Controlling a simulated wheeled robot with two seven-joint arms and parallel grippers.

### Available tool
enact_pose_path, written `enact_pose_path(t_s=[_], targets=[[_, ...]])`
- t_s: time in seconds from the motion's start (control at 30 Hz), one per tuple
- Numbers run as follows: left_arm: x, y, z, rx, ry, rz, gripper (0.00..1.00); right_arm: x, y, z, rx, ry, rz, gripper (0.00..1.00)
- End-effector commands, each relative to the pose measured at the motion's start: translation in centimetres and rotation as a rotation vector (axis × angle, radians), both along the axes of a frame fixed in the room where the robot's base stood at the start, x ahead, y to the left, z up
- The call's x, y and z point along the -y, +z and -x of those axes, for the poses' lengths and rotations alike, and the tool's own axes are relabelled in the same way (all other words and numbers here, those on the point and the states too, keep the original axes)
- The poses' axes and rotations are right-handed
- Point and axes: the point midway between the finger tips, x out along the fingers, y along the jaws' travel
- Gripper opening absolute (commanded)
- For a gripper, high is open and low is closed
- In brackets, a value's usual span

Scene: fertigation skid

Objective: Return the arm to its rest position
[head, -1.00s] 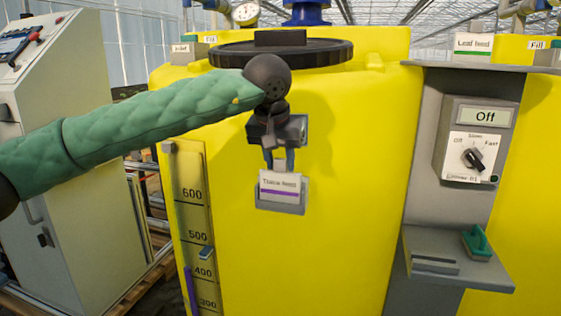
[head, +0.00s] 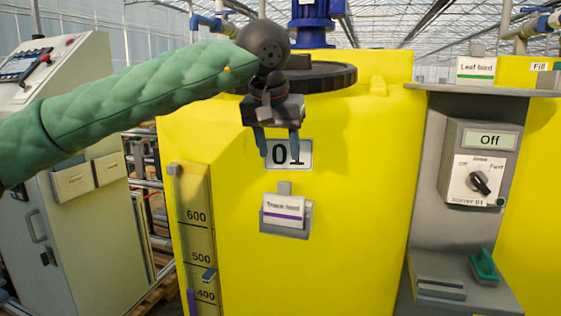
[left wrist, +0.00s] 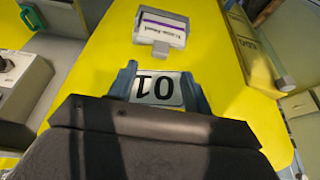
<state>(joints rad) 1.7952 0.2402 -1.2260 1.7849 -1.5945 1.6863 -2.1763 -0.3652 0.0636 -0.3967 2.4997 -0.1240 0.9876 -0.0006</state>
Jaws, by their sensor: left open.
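My left arm, in a green quilted sleeve, reaches in from the left in the head view. My left gripper (head: 277,148) is open and empty, pointing down in front of the "01" plate (head: 300,155) on the yellow tank (head: 350,220). In the left wrist view, the gripper (left wrist: 160,85) has its two fingers apart, with the "01" plate (left wrist: 158,89) showing between them. The "Trace feed" card (head: 284,210) sits in its grey holder on the tank, below the gripper and apart from it. The card also shows in the left wrist view (left wrist: 161,27). My right gripper is not in view.
A black lid (head: 330,76) tops the tank close behind my gripper. A grey panel with a mixer dial (head: 480,182) and a shelf (head: 450,292) with a green-handled item (head: 484,266) stand right. A control cabinet (head: 90,230) stands left.

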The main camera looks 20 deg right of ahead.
Motion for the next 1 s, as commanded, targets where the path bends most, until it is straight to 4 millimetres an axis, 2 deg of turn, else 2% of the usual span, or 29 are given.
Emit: enact_pose_path(t_s=[0.13, 0.57, 0.67, 0.83, 0.93, 1.0], targets=[[-0.2, 0.8, 0.3, 0.000, 0.000, 0.000, 0.50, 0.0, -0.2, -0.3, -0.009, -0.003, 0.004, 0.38], [-0.2, 0.9, 0.3, -0.007, 0.030, 0.010, 0.50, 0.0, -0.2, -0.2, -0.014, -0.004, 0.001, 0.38], [-0.1, 0.9, 0.3, -0.027, 0.116, 0.045, 0.50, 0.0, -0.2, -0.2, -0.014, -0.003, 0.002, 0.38], [0.9, 1.1, 0.8, -0.120, 0.353, 0.180, 0.50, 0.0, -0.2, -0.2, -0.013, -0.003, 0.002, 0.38], [1.8, 1.0, 2.1, -0.233, 0.492, 0.258, 0.50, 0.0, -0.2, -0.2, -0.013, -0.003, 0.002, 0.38], [2.5, 0.8, 3.7, -0.323, 0.581, 0.299, 0.50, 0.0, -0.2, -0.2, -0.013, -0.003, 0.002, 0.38]])
